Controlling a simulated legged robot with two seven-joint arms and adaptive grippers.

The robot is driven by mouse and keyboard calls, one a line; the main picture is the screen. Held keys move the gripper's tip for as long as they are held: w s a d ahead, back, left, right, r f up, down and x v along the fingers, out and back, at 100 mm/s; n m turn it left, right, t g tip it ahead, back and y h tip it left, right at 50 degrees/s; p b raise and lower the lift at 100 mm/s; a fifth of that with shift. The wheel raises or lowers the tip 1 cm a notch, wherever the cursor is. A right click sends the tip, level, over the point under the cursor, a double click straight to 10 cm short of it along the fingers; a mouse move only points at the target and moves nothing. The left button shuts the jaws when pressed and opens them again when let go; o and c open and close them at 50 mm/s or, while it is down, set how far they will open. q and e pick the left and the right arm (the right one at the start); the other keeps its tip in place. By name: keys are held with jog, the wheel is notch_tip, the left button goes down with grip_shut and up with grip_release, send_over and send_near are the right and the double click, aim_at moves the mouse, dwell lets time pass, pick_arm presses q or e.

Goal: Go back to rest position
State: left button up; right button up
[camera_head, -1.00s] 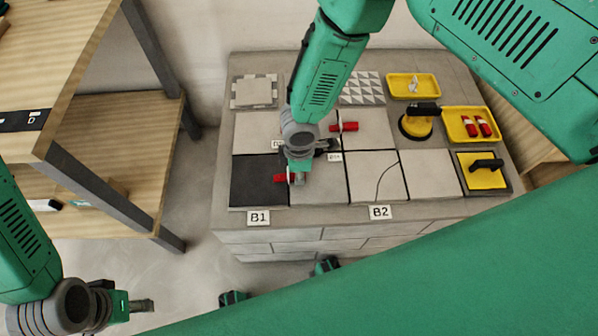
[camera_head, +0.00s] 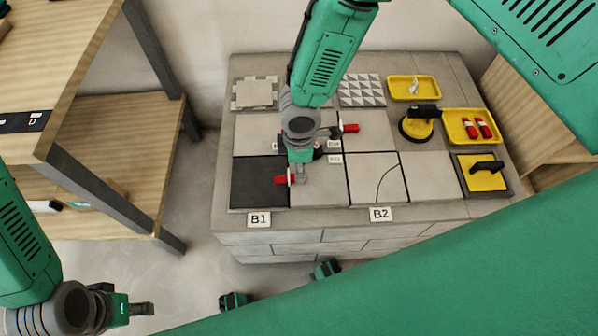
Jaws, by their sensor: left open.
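My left gripper (camera_head: 140,309) is at the lower left, over the floor and away from the tile table; it is open and holds nothing that I can see. My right arm reaches down over the table from the top. My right gripper (camera_head: 300,174) is pointed down at the tiles, close beside a red piece (camera_head: 283,180) on the seam by the dark tile (camera_head: 258,184). I cannot tell whether its fingers touch that piece or how far apart they are. A second red piece (camera_head: 349,128) lies behind and to the right.
The tile table (camera_head: 240,220) carries labels B1 (camera_head: 259,219) and B2 (camera_head: 381,213) in front. On its right are yellow trays (camera_head: 413,87), a round suction cup (camera_head: 417,129) and a yellow float (camera_head: 482,178). A wooden shelf (camera_head: 110,150) stands left, with clear floor between.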

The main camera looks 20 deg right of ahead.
notch_tip(320, 180, up, 7)
jog(key=s+d+f+m+g+y+p, duration=0.1)
jog(key=s+d+f+m, duration=0.1)
jog(key=s+m, duration=0.35)
jog(key=s+d+f+m+y+p, duration=0.1)
jog(key=s+d+m+y, duration=0.1)
jog(key=s, duration=0.7)
pick_arm(q)
notch_tip(320, 180, up, 3)
jog(key=shift+f+p, duration=0.1)
jog(key=shift+p, duration=0.35)
pick_arm(e)
jog(key=s+d+r+m+t+h, duration=0.1)
jog(key=s+d+m+h, duration=0.2)
jog(key=s+d+m, duration=0.3)
jog(key=s+d, duration=0.1)
jog(key=d, duration=0.4)
jog(key=shift+s+m+t, duration=0.2)
jog(key=shift+m+t, duration=0.1)
jog(key=shift+m, duration=0.05)
jog(key=shift+w, duration=0.15)
pick_arm(q)
jog(key=shift+c, duration=1.1)
pick_arm(e)
jog(key=shift+c, duration=1.1)
pick_arm(q)
jog(key=shift+d, duration=0.1)
